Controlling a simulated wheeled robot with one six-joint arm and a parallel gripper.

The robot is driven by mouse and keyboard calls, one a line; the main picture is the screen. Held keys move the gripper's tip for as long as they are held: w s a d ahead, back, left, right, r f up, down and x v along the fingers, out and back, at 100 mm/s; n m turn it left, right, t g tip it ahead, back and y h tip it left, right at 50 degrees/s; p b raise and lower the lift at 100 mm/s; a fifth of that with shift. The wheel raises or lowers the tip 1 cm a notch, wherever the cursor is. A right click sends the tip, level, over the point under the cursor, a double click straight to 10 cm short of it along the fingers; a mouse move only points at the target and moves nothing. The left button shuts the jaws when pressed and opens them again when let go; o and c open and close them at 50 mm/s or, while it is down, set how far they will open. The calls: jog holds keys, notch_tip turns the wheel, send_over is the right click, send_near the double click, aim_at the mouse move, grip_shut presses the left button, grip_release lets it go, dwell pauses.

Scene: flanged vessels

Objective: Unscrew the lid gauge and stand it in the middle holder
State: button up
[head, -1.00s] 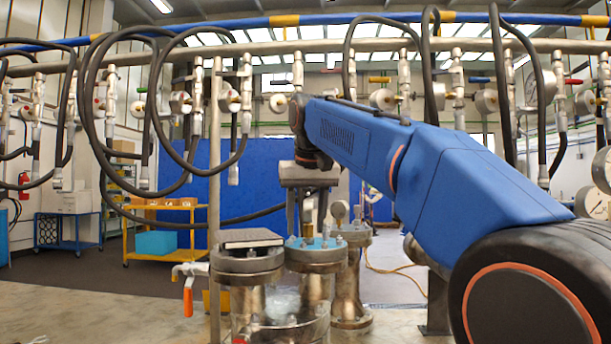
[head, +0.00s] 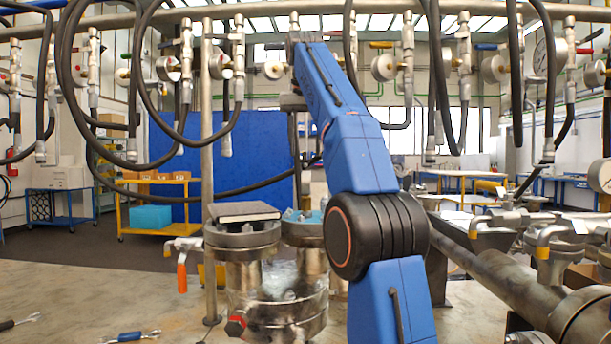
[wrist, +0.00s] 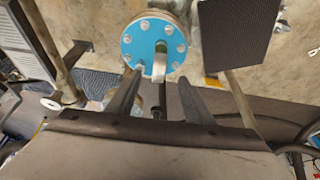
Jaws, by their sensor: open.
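In the wrist view, a blue round lid (wrist: 140,42) ringed with bolts tops a flanged vessel. An upright silver fitting (wrist: 160,64) stands near its edge; it may be the lid gauge seen from above, but no dial face shows. My gripper (wrist: 158,76) is open and empty, its two fingers either side of the fitting in the picture; I cannot tell how far above it they are. In the head view, the blue lid (head: 303,216) is partly hidden by my arm, which also hides any gauge on it. I cannot make out the middle holder.
A vessel with a dark square plate (head: 243,211) stands left of the blue lid; the plate also shows in the wrist view (wrist: 236,28). An orange-handled valve (head: 182,272) is further left. Hoses (head: 75,90) hang overhead. Wrenches (head: 130,336) lie on the bench (head: 90,290).

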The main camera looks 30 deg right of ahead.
aim_at(305, 197)
jog(key=x, duration=1.7)
jog(key=shift+w+r, duration=0.1)
grip_shut()
jog(key=n+y, duration=0.1)
jog(key=n, duration=0.1)
jog(key=n+t, duration=0.1)
jog(key=n, duration=0.1)
jog(key=shift+n+y, duration=0.4)
jog(key=n, duration=0.2)
jog(key=n+y, duration=0.1)
jog(key=n, duration=0.1)
jog(key=shift+a+y, duration=0.15)
jog(key=shift+y, duration=0.15)
jog(key=n, duration=0.2)
jog(key=n+g+y, duration=0.1)
jog(key=n, duration=0.1)
jog(key=shift+a+n+y, duration=0.1)
jog(key=shift+n+y, duration=0.2)
jog(key=shift+n, duration=0.1)
jog(key=n, duration=0.2)
jog(key=n+g+y, duration=0.1)
jog(key=n, duration=0.1)
jog(key=shift+a+r+n, duration=0.1)
jog(key=shift+r+n, duration=0.05)
jog(key=shift+n, duration=0.15)
